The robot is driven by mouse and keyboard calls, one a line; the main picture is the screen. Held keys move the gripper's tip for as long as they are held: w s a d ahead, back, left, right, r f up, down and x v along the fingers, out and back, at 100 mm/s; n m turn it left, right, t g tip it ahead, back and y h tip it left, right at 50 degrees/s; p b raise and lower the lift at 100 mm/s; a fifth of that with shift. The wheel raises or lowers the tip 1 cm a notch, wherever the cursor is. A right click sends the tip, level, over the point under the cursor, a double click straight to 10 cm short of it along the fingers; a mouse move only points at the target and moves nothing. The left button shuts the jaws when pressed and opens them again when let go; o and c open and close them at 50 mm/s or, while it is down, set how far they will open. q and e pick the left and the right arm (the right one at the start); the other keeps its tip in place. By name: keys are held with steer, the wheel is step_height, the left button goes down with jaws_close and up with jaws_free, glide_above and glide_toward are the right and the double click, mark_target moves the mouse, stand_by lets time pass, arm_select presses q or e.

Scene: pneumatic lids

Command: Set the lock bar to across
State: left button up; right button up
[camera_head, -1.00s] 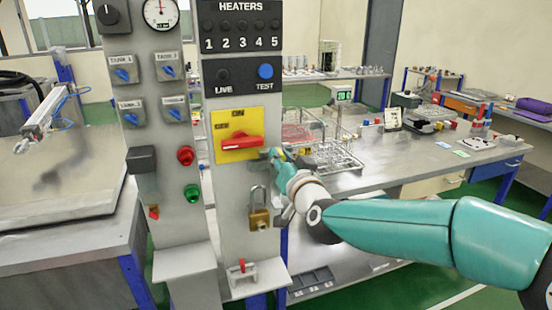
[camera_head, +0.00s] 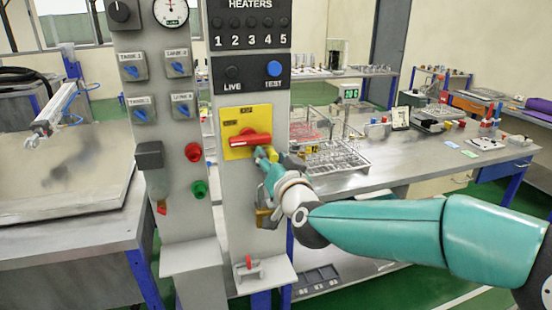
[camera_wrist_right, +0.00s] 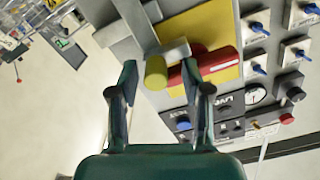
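The lock bar appears to be the grey bar with a yellow cylindrical knob (camera_wrist_right: 156,73), beside the red switch handle (camera_wrist_right: 218,62). The knob's yellow end (camera_head: 272,154) shows small in the head view, just below right of the handle (camera_head: 248,140). The handle lies roughly horizontal on the yellow plate (camera_head: 238,115). My right gripper (camera_wrist_right: 160,80) is open, its fingers either side of the knob, with no clear contact. In the head view the right gripper (camera_head: 264,160) covers part of this area. The bar's exact angle is hard to tell. My left gripper is not in view.
A brass padlock (camera_head: 263,218) hangs below the switch, partly hidden by my right arm. Red (camera_head: 193,152) and green (camera_head: 199,189) buttons are on the neighbouring panel. A bench with wire racks (camera_head: 335,157) stands behind to the right.

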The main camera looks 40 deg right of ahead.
steer(key=v, duration=1.2)
steer(key=shift+d+f, duration=0.1)
steer(key=shift+f, duration=0.05)
